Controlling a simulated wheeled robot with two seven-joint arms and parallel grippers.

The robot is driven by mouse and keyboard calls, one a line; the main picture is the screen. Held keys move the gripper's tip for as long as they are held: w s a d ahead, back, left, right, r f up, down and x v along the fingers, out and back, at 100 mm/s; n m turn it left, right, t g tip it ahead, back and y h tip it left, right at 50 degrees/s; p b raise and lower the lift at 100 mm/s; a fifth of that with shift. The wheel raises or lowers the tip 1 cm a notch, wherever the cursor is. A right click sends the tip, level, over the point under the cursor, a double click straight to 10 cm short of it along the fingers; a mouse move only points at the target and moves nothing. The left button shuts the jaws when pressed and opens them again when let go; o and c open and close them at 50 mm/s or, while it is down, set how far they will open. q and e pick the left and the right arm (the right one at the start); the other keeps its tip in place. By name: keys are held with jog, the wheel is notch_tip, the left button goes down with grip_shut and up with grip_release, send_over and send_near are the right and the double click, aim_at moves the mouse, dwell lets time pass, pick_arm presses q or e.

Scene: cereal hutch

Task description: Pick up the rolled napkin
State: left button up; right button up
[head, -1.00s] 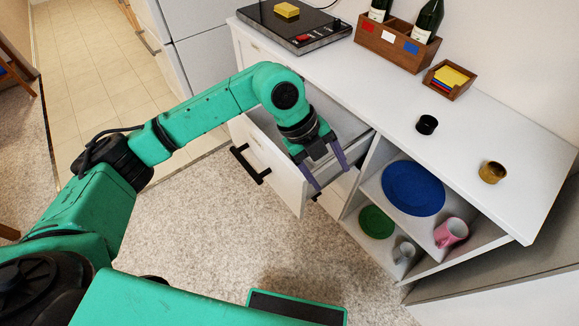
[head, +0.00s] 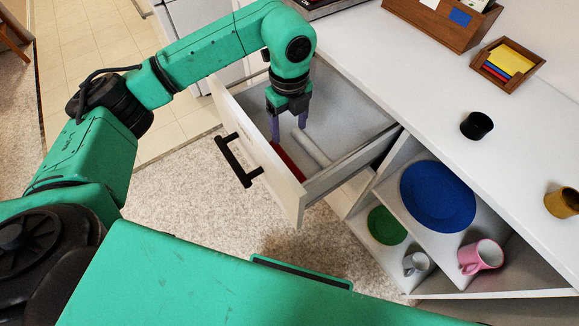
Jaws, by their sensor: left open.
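The white drawer (head: 262,150) of the hutch is open. Inside, near its front panel, lie a red item (head: 287,161), partly hidden by the panel, and a pale, long, roll-like shape (head: 313,150). I cannot tell for sure which one is the rolled napkin. My left gripper (head: 289,138) points down over the drawer's interior, its purple fingers apart with nothing between them. The fingertips are close to the red item and the pale roll, but I see no grip on either. My right gripper is not in view.
To the right, open shelves hold a blue plate (head: 438,196), a green plate (head: 386,225) and mugs. On the counter stand a black cup (head: 476,125) and a wooden tray (head: 508,65).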

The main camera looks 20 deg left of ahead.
aim_at(288, 161)
pick_arm(q)
notch_tip(288, 161, down, 15)
jog(key=shift+a+r, duration=0.1)
jog(key=shift+r, duration=0.1)
grip_shut()
